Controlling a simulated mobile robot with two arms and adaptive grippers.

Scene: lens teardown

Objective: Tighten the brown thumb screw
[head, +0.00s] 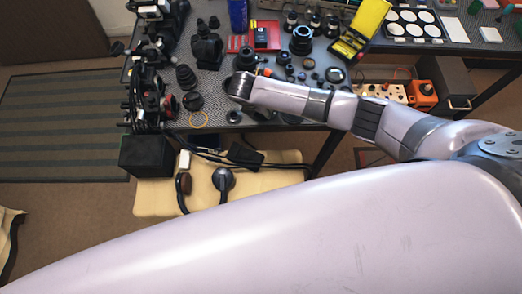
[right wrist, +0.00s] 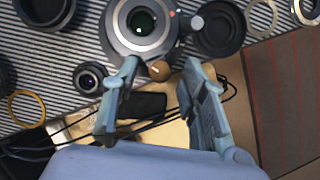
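The brown thumb screw (right wrist: 160,70) is a small round brown knob at the lower edge of a large grey-and-black lens (right wrist: 142,24) in the right wrist view. My right gripper (right wrist: 161,66) is open. Its two fingertips stand on either side of the knob, with a visible gap on the right and a smaller one on the left. I cannot tell its height relative to the knob. In the head view my right gripper (head: 240,88) is over the front edge of the bench, and its wrist hides the screw. My left gripper is not in view.
The striped bench mat (right wrist: 50,95) is crowded. A small lens (right wrist: 89,77), a black cap (right wrist: 218,28) and an orange ring (right wrist: 27,108) lie near the large lens. In the head view a yellow case (head: 365,22) and a blue cylinder (head: 238,14) stand farther back.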

